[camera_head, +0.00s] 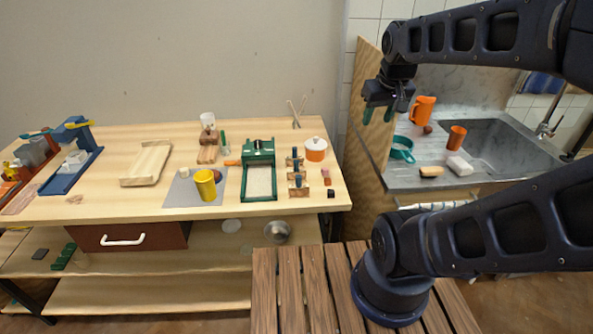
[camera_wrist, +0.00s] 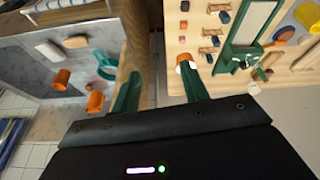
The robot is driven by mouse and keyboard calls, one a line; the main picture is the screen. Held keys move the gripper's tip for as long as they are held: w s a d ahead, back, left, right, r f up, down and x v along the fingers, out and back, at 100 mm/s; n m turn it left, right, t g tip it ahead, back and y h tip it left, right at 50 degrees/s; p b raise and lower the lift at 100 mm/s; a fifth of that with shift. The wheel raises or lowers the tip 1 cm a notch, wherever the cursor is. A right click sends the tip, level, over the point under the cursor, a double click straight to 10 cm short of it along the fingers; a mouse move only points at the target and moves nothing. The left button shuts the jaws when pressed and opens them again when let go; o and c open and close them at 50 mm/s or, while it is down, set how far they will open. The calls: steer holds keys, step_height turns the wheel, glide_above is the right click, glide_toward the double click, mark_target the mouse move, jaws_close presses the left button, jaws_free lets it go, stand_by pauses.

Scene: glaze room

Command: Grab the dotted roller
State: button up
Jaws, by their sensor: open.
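I cannot make out dots on anything at this size, so which thing is the dotted roller is unclear. Small wooden pieces with dark blue parts (camera_head: 297,180), perhaps rollers on stands, are on the wooden table (camera_head: 120,206), just right of the green press (camera_head: 259,151). In the wrist view the same small pieces (camera_wrist: 210,31) show near the top, right of my fingers. My gripper (camera_head: 379,114) is open and empty, raised right of the table near the sink counter. Its two green fingers show apart in the wrist view (camera_wrist: 161,88).
The sink counter (camera_head: 398,183) holds an orange jug (camera_head: 423,110), an orange cup (camera_head: 457,138) and a teal ring-shaped item (camera_head: 402,149). A wooden panel (camera_head: 365,80) edges it.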

steer(key=w+a+f+n+g, duration=0.2)
steer(key=w+a+f+n, duration=0.5)
steer(key=w, duration=0.4)
steer(key=n+g, duration=0.2)
steer(key=n, duration=0.7)
glide_above(296, 161)
step_height(296, 161, down, 11)
steer(key=shift+w+d+r, duration=0.1)
steer(key=shift+w+r, duration=0.05)
steer(key=shift+r, duration=0.05)
steer(key=shift+f, duration=5.5)
jaws_close()
